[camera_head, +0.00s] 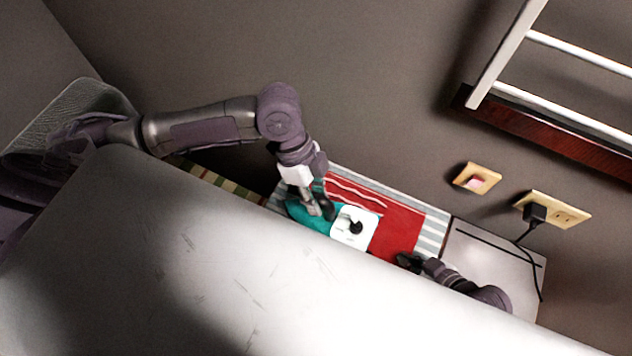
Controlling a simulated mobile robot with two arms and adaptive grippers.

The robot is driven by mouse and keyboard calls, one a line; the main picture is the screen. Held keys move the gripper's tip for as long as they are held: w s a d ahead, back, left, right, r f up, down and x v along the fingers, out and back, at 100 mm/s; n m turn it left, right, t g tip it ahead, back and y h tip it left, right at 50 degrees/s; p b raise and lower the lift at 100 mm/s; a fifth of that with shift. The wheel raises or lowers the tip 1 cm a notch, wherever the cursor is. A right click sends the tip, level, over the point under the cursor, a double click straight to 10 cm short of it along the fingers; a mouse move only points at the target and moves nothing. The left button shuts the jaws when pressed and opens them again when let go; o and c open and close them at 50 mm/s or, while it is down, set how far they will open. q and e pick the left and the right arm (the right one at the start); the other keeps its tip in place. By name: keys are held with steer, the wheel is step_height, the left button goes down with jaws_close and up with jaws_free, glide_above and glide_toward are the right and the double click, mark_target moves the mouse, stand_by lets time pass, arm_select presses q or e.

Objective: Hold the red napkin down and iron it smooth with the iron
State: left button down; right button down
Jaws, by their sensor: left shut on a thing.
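The red napkin (399,226) lies on a grey-and-white striped ironing surface (433,232). Pale wavy lines, which look like creases, cross its far left part. The iron (306,217), teal with a white part and a black knob, stands over the napkin's left side. My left gripper (321,206) is shut on the iron, seemingly at its handle; the exact grip is small and partly hidden. My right gripper (405,261) is at the napkin's near right edge. Its fingers are dark and small, so I cannot tell whether they touch the cloth or are open.
A large pale surface (200,270) fills the foreground and hides the near side of the work area. A wall outlet (562,211) with a black plug and cord is at the right. A white-railed rack (560,115) is at the upper right. A grey surface (485,250) lies right of the stripes.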

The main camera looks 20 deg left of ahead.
arm_select(q)
steer(key=shift+w+r, duration=0.1)
steer(key=shift+w, duration=0.05)
steer(key=shift+w+a, duration=0.2)
steer(key=shift+w, duration=0.6)
steer(key=shift+w+a, duration=0.2)
steer(key=shift+w, duration=0.65)
steer(key=shift+w+a, duration=0.2)
steer(key=shift+w, duration=0.6)
steer(key=shift+f, duration=0.2)
steer(key=shift+f, duration=1.75)
steer(key=shift+f, duration=0.65)
steer(key=shift+s+d, duration=0.1)
steer(key=shift+d, duration=1.2)
steer(key=shift+s+d, duration=0.1)
